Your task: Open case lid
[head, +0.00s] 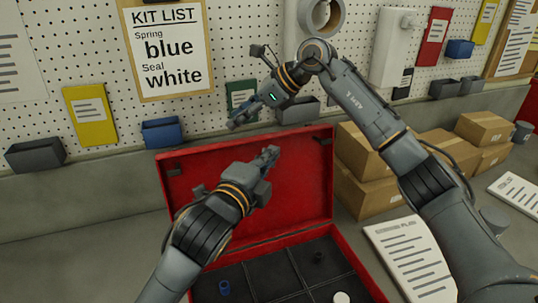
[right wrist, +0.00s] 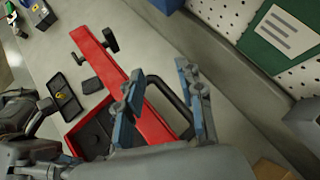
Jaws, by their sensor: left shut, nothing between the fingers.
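The red case (head: 352,262) stands on the bench with its lid (head: 200,172) raised, leaning up at the back. The lid's edge (right wrist: 97,55) and a black handle (right wrist: 168,98) show in the right wrist view. My left gripper (head: 271,154) is shut and empty, in front of the lid's inner face. My right gripper (head: 236,121) is above and behind the lid's top edge in the head view. In the right wrist view its fingers (right wrist: 162,108) are spread, with the handle seen between them; I cannot tell whether they touch it.
Inside the case are dark compartments with a blue part (head: 224,287), a white part (head: 341,297) and a dark part (head: 318,257). Cardboard boxes (head: 365,190) stand right of the case, near a paper sheet (head: 410,258). A pegboard with bins (head: 161,132) stands behind.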

